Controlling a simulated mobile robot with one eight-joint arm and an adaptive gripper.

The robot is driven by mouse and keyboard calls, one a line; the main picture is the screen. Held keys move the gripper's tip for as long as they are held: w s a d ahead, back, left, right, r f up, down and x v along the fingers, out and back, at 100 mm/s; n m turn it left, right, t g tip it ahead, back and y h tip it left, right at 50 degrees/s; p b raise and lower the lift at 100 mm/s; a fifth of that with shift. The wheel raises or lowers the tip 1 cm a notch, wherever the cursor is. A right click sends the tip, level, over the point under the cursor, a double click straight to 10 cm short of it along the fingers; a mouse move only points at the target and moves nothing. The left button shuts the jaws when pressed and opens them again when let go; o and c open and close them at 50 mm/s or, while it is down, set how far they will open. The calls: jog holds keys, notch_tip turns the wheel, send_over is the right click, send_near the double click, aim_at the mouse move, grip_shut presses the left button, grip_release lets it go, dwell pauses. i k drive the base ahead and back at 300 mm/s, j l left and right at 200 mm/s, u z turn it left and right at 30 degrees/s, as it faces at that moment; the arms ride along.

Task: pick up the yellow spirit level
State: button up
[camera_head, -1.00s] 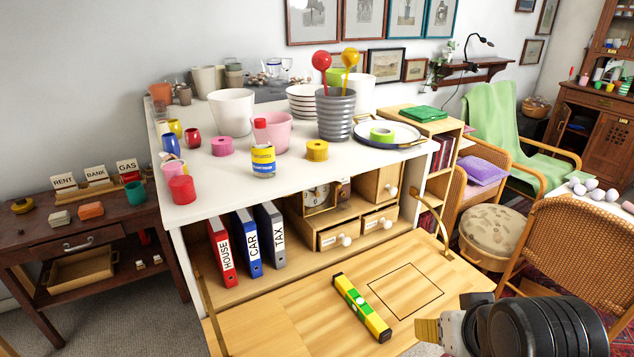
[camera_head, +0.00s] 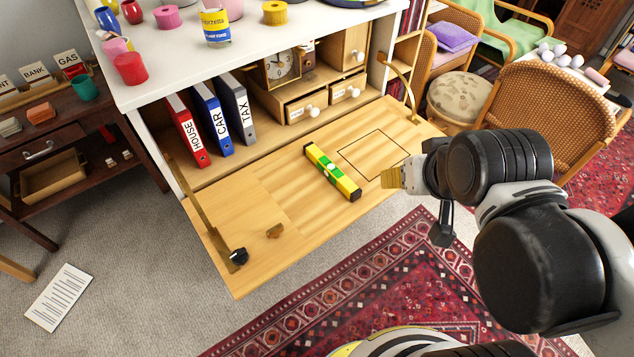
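The yellow spirit level (camera_head: 332,172) has green parts and black ends. It lies flat and slanted on the fold-down wooden desk flap (camera_head: 250,205), left of a thin black square outline drawn on the flap. My gripper (camera_head: 390,177) is to the right of the level, over or beside the right part of the flap, apart from the level. Its tan fingertip area points left toward the level. It is seen from the side, so I cannot tell how far apart the fingers are. Nothing hides the level.
Red, blue and grey binders (camera_head: 212,117) stand in the cabinet behind the flap, beside small drawers (camera_head: 325,105). A wicker chair (camera_head: 550,100) stands at right. The flap around the level is clear.

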aim_at(328, 168)
jog(key=k+j+z, duration=0.7)
jog(key=l, duration=0.1)
